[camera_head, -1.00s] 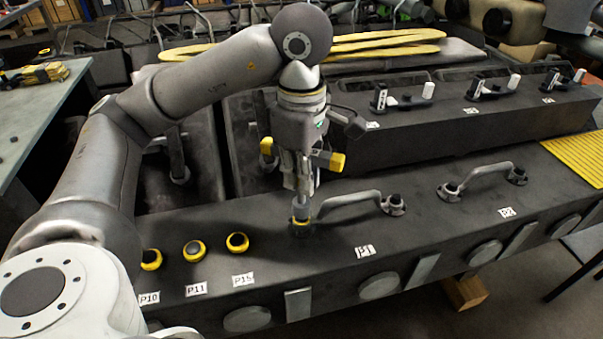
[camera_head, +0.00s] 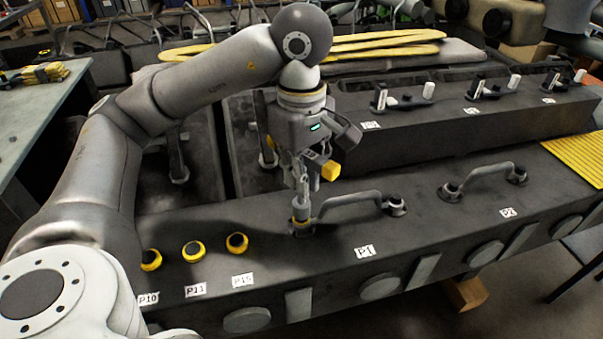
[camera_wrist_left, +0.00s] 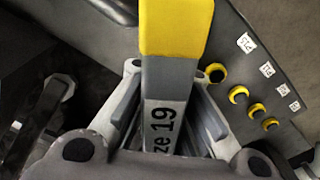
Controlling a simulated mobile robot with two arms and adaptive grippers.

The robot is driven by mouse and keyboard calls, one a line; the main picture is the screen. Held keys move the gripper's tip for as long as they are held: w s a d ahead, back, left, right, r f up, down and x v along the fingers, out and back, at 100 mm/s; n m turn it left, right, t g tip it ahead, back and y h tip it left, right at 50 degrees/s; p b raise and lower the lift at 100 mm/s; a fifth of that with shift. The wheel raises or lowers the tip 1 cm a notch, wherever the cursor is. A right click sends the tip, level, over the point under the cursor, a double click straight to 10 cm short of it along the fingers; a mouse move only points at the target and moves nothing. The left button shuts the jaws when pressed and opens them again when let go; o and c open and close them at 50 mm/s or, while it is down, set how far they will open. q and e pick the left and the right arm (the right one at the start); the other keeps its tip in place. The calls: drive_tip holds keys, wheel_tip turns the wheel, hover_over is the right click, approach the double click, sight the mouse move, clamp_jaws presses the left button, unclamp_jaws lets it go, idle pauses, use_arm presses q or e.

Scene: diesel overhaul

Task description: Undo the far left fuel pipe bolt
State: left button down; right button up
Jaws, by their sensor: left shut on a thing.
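My left gripper (camera_head: 303,162) is shut on a wrench with a grey shaft and yellow handle (camera_head: 331,170). In the left wrist view the wrench (camera_wrist_left: 176,28) lies between the fingers, with lettering ending in "ze 19" on its grey part. The socket end (camera_head: 301,208) points down over the left end of the fuel pipe (camera_head: 345,198) by the label P1 (camera_head: 364,251). The bolt there is hidden under the socket. The pipe's right end has an uncovered dark bolt (camera_head: 395,202). My right gripper is in neither view.
Black knobs with yellow rings (camera_head: 193,251) stand left of the socket, labelled P10, P11 and P15. Another pipe (camera_head: 482,178) by P2 lies to the right. A raised dark block (camera_head: 460,125) with small fittings stands behind.

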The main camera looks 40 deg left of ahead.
use_arm(q)
drive_tip(key=shift+f+b, duration=0.65)
drive_tip(key=shift+f, duration=0.15)
drive_tip(key=shift+r, duration=0.15)
drive_tip(key=n, duration=0.5)
drive_tip(key=shift+r+p, duration=0.1)
drive_tip(key=shift+p, duration=0.3)
drive_tip(key=n, duration=0.8)
drive_tip(key=shift+p, duration=0.3)
drive_tip(key=n, duration=0.5)
drive_tip(key=c, duration=2.2)
unclamp_jaws()
